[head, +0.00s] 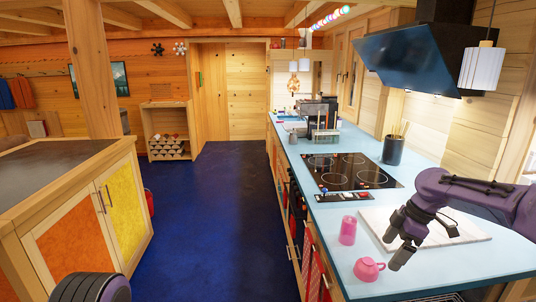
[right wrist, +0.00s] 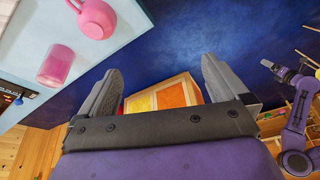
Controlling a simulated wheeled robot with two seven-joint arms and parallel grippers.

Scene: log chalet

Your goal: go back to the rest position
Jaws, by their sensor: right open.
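My right gripper (head: 396,246) is over the blue counter on the right of the head view, near a white board and pink cups. In the right wrist view its two fingers (right wrist: 161,75) stand wide apart with nothing between them. A purple arm of mine (right wrist: 296,135) shows at the right edge of the right wrist view. The grey tip at its end is too small to read. My left gripper cannot be made out clearly in the head view.
A pink tumbler (head: 348,230) and a pink cup (head: 368,269) stand on the blue counter (head: 420,276) close to my right gripper. A white board (head: 457,233) lies beneath my arm. A black hob (head: 348,170) is farther back. The blue floor (head: 215,215) is clear.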

